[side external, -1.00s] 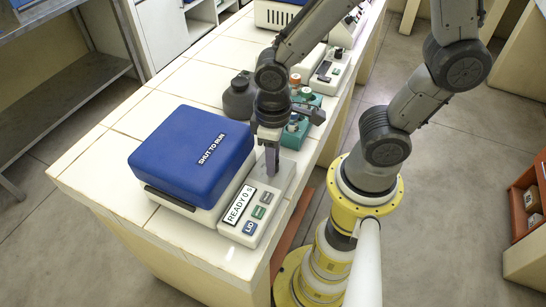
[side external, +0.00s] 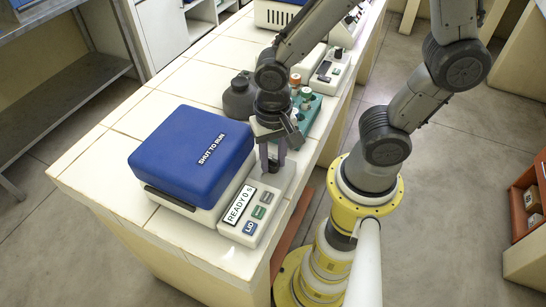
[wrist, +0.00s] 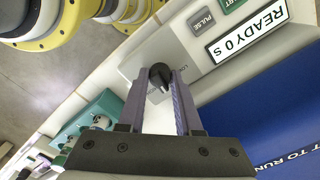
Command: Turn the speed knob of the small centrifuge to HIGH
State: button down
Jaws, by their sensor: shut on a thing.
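The small centrifuge has a blue lid (side external: 190,145) marked SHUT TO RUN, which is down, and a pale control panel on its right. Its display (side external: 239,205) reads READY 0 s. The black speed knob (wrist: 160,73) shows in the wrist view, with a partly hidden label starting "LO" beside it. My gripper (side external: 273,167) points down over the panel's far end. In the wrist view, its two fingers (wrist: 159,88) are on either side of the knob, shut on it. The knob is hidden in the side view, and I cannot read its exact setting.
Panel buttons, including LID (side external: 250,228) and PULSE (wrist: 201,22), sit near the display. Another device (side external: 328,70) is farther back. The bench's near left corner is clear.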

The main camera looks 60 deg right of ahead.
aim_at(273, 159)
jog(key=m, duration=0.5)
jog(key=shift+r+m, duration=0.1)
jog(key=shift+m, duration=0.2)
jog(key=m, duration=0.4)
jog(key=shift+m, duration=0.4)
jog(key=c, duration=0.6)
grip_release()
notch_tip(273, 159, up, 14)
jog(key=shift+f, duration=0.1)
